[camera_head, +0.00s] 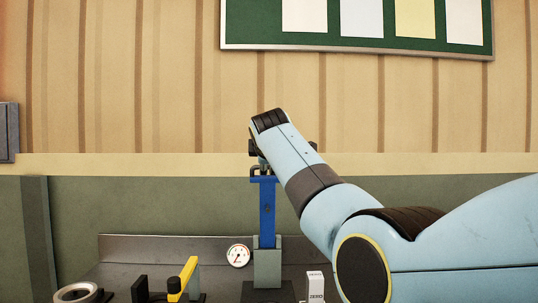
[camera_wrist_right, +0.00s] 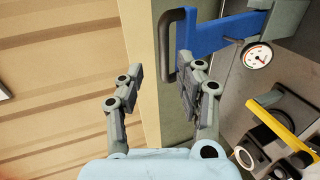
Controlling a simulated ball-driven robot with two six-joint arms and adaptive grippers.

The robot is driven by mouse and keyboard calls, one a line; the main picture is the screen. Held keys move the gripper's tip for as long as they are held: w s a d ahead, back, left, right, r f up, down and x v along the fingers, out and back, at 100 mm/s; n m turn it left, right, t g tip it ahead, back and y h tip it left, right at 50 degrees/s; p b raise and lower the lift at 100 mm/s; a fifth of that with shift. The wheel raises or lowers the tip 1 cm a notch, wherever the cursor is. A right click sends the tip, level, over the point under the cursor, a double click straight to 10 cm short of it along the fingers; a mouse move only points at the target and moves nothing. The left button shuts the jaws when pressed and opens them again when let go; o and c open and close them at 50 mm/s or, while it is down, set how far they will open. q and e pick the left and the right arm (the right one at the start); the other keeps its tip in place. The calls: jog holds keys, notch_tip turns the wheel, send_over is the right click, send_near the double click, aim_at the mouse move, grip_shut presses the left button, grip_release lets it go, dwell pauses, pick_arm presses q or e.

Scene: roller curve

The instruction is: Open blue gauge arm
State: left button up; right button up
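The blue gauge arm (camera_head: 267,214) stands upright on a grey block in the head view, with a dark handle (camera_head: 262,169) at its top. In the right wrist view the blue arm (camera_wrist_right: 228,33) runs in from the upper right, and its dark bar handle (camera_wrist_right: 171,45) is near the top middle. My right gripper (camera_wrist_right: 160,68) is open, its fingers spread apart with nothing between them. Its right-hand finger is close to the handle's lower end; I cannot tell whether they touch. In the head view my wrist partly hides the fingers. My left gripper is not in view.
A round white dial (camera_head: 238,255) is left of the grey block (camera_head: 267,266). A yellow arm (camera_head: 184,278), a metal ring (camera_head: 77,293) and a white ZERO block (camera_head: 315,287) are on the bench. A green board (camera_head: 355,45) hangs on the wall behind.

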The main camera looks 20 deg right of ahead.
jog(key=v, duration=0.5)
jog(key=shift+s+r, duration=0.1)
